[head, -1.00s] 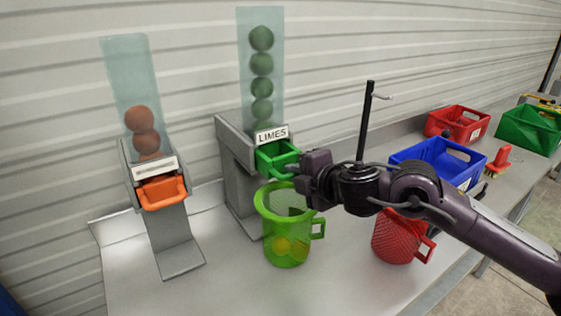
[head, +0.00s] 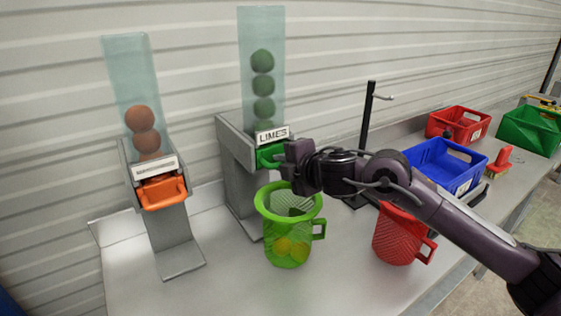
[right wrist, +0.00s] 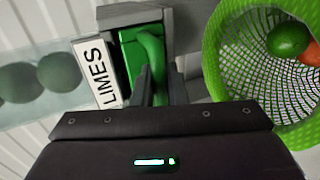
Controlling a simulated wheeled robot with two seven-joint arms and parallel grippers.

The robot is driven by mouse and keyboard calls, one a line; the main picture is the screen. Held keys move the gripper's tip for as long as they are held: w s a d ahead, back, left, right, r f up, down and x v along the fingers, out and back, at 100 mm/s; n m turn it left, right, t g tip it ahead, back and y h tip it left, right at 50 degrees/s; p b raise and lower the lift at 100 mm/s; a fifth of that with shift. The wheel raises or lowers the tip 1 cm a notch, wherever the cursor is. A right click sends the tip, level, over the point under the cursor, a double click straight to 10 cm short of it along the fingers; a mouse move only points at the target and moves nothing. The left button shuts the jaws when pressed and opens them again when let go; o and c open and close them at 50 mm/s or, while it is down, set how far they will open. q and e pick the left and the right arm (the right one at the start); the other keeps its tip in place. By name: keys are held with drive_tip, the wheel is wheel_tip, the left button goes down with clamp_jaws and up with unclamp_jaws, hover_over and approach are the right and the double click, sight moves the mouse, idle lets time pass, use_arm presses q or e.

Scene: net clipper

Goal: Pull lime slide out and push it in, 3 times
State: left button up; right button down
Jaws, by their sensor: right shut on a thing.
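The green lime slide (head: 270,155) sits nearly flush in the grey dispenser labelled LIMES (head: 238,165). In the right wrist view the slide (right wrist: 142,58) is in its housing beside the label. My right gripper (head: 285,158) is shut on the slide's handle, with both fingers at it in the right wrist view. A clear tube (head: 262,40) above holds a stack of dark green limes (head: 263,85). A green mesh jug (head: 287,225) stands below with yellow fruit showing; from the right wrist, a lime (right wrist: 288,40) and an orange fruit are in it. My left gripper is out of view.
An orange-slide dispenser (head: 160,190) stands at the left. A red mesh jug (head: 400,237) stands below my right arm. A black stand (head: 367,115), blue crate (head: 445,165), red crate (head: 458,124) and green crate (head: 530,130) are at the right. The table front is clear.

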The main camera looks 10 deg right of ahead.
drive_tip(key=shift+d+r, duration=0.1)
drive_tip(key=s+d, duration=0.4)
drive_tip(key=s, duration=0.5)
drive_tip(key=shift+s, duration=0.3)
idle(0.7)
drive_tip(key=shift+w+r+p, duration=0.1)
drive_tip(key=shift+w+p, duration=0.05)
drive_tip(key=shift+p, duration=0.15)
drive_tip(key=shift+w+a, duration=0.65)
drive_tip(key=shift+w, duration=0.95)
drive_tip(key=shift+w+a, duration=0.65)
drive_tip(key=shift+w, duration=0.9)
drive_tip(key=shift+w+a, duration=0.65)
drive_tip(key=shift+w, duration=0.95)
drive_tip(key=shift+s+d, duration=0.7)
drive_tip(key=shift+s, duration=0.9)
drive_tip(key=shift+s+d, duration=0.65)
drive_tip(key=shift+s, duration=1)
drive_tip(key=shift+s+d, duration=0.7)
drive_tip(key=shift+s, duration=0.9)
drive_tip(key=shift+r, duration=0.1)
drive_tip(key=shift+w, duration=0.1)
